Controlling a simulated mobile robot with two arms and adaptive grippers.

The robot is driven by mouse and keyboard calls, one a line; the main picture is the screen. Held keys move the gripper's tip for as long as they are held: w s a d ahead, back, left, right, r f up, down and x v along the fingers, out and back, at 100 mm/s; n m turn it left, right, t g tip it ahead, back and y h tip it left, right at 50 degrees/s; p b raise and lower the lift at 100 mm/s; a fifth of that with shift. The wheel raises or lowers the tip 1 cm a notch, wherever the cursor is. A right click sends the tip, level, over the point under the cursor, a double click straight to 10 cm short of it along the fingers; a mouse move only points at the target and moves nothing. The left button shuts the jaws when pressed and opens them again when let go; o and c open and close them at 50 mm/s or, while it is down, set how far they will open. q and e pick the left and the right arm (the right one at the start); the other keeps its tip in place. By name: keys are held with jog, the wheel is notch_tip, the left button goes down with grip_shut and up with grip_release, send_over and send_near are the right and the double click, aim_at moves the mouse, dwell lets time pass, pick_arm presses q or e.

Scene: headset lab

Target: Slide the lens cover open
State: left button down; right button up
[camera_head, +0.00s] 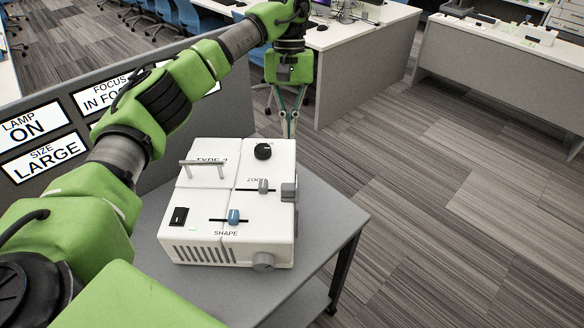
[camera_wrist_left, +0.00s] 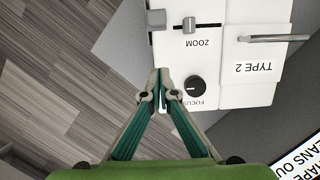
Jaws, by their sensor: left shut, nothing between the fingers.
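A white box-shaped device (camera_head: 195,235) labelled TYPE 2 stands on a grey table. A grey block (camera_head: 289,192) sticks out of its right side; it may be the lens cover, but I cannot tell for sure. The block also shows in the left wrist view (camera_wrist_left: 156,18), beyond the fingertips. My left gripper (camera_head: 290,134) is shut and empty at the device's far right corner, its fingers pointing down. In the left wrist view the gripper (camera_wrist_left: 161,76) is beside the device's edge, near the FOCUS knob (camera_wrist_left: 195,88). My right gripper is out of view.
The device top has a metal handle (camera_head: 203,163), a grey ZOOM slider (camera_head: 263,186), a blue SHAPE slider (camera_head: 234,216) and a black switch (camera_head: 179,216). Signs on a partition (camera_head: 75,105) read LAMP ON and SIZE LARGE. Open floor (camera_head: 440,220) lies to the right.

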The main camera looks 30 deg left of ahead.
pick_arm(q)
jog(key=p+x, duration=0.2)
jog(key=x, duration=0.6)
jog(key=shift+s, duration=0.15)
jog(key=shift+s+d+p, duration=0.3)
jog(key=shift+s+p, duration=0.2)
jog(key=shift+s, duration=0.1)
jog(key=shift+s+d+p, duration=0.35)
jog(key=shift+s+p, duration=0.1)
jog(key=shift+s, duration=0.15)
jog(key=shift+s+d, duration=0.25)
jog(key=shift+s, duration=0.2)
jog(key=shift+f, duration=0.1)
